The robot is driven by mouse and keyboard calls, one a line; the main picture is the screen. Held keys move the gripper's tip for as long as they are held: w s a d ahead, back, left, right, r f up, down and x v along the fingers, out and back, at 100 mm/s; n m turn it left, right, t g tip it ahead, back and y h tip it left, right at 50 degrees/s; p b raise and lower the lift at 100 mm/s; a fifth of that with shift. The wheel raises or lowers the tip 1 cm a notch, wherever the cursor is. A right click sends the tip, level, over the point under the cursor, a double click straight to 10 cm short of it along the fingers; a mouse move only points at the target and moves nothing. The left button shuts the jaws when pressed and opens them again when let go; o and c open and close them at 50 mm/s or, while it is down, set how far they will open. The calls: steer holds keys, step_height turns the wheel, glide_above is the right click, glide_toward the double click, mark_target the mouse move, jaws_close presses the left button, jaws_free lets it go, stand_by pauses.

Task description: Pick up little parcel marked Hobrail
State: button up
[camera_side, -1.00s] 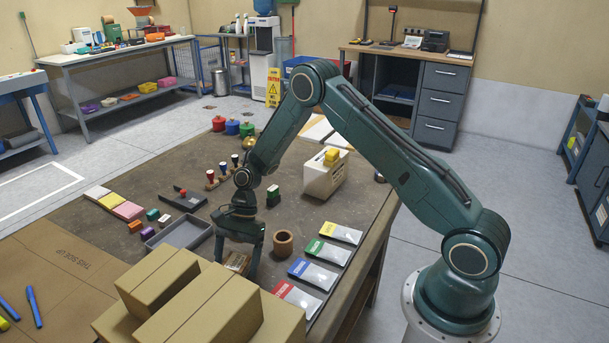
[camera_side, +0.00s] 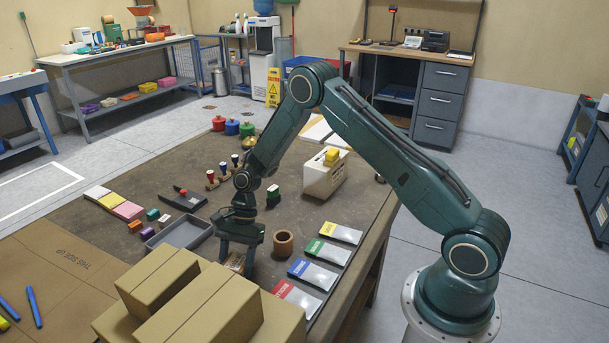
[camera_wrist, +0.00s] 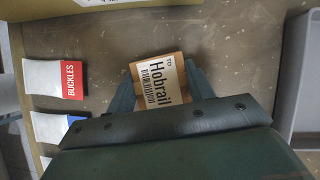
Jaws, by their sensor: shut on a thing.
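The little parcel marked Hobrail (camera_wrist: 158,82) is brown with a white label reading "TO Hobrail" and a barcode, seen in the wrist view. My gripper (camera_wrist: 160,84) is shut on it, with one finger on each side. In the side view my gripper (camera_side: 238,262) is low over the table, behind the stacked cartons, and the parcel (camera_side: 236,262) shows partly between the fingers. I cannot tell how far it is off the table.
Brown cartons (camera_side: 205,300) are stacked close in front of my gripper. A grey tray (camera_side: 180,233) lies to the left, and a brown pot (camera_side: 283,243) stands to the right. Coloured-header packets, one marked Buckles (camera_wrist: 55,78), lie in a row near the table edge.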

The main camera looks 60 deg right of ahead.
mark_target(236, 261)
step_height(236, 261, up, 20)
stand_by(0.9)
stand_by(0.5)
